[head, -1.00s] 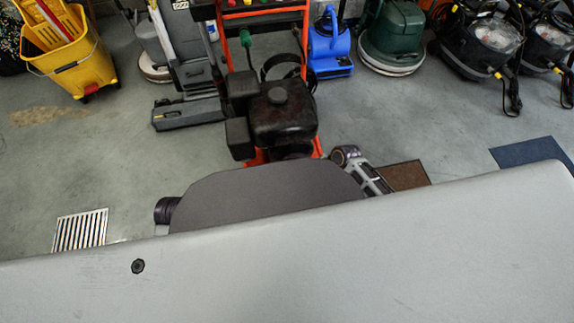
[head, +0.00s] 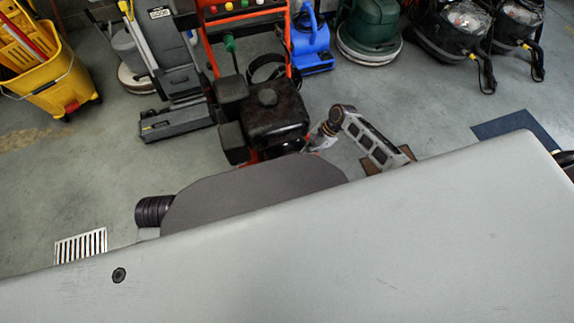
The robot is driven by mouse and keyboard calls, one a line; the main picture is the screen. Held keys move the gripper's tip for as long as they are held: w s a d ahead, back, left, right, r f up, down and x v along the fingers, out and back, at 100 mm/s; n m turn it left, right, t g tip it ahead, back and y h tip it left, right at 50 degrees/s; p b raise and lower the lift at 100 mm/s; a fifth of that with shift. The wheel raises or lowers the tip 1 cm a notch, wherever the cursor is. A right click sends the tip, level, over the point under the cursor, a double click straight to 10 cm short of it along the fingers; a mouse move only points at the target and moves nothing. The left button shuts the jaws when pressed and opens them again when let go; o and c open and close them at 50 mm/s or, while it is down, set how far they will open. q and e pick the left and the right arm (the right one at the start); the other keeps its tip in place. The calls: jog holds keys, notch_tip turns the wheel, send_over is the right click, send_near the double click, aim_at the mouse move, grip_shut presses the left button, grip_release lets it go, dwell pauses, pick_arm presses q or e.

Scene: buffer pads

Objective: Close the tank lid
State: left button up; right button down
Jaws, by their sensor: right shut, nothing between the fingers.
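A large light grey panel (head: 330,255) fills the bottom of the head view, with a small black round fitting (head: 119,275) near its left end. It may be the tank lid or part of the tank's machine; I cannot tell which, and no tank opening shows. A dark grey rounded piece (head: 255,195) sticks out beyond its far edge, with a black ribbed part (head: 153,211) at its left. My right gripper (head: 314,145) is small, beyond the panel's far edge beside the black engine; it is shut and empty. Whether it touches anything is unclear. My left gripper is not in view.
An orange-framed machine with a black engine (head: 275,113) stands just beyond the panel. A yellow mop bucket (head: 52,78), a grey upright cleaner (head: 177,72), a blue blower (head: 309,45) and a green floor machine (head: 369,30) line the back.

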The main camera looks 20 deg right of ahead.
aim_at(276, 173)
jog(key=shift+a+f, duration=0.1)
jog(key=shift+f, duration=0.05)
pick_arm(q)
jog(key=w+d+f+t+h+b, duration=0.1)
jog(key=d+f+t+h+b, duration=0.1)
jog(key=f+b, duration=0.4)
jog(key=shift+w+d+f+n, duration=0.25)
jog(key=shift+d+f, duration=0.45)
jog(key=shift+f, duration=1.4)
pick_arm(e)
jog(key=a+f, duration=0.7)
jog(key=a, duration=0.1)
jog(key=shift+s+a+f, duration=0.15)
jog(key=shift+a, duration=0.15)
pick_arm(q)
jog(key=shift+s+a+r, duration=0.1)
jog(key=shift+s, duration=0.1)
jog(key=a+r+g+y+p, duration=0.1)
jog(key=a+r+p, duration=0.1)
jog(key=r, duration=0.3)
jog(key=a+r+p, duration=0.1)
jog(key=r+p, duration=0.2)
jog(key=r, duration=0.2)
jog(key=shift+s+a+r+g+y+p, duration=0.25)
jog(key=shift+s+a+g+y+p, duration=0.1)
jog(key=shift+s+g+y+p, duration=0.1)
pick_arm(e)
jog(key=shift+a+r+h, duration=0.35)
jog(key=shift+a+h, duration=0.15)
jog(key=shift+h, duration=0.7)
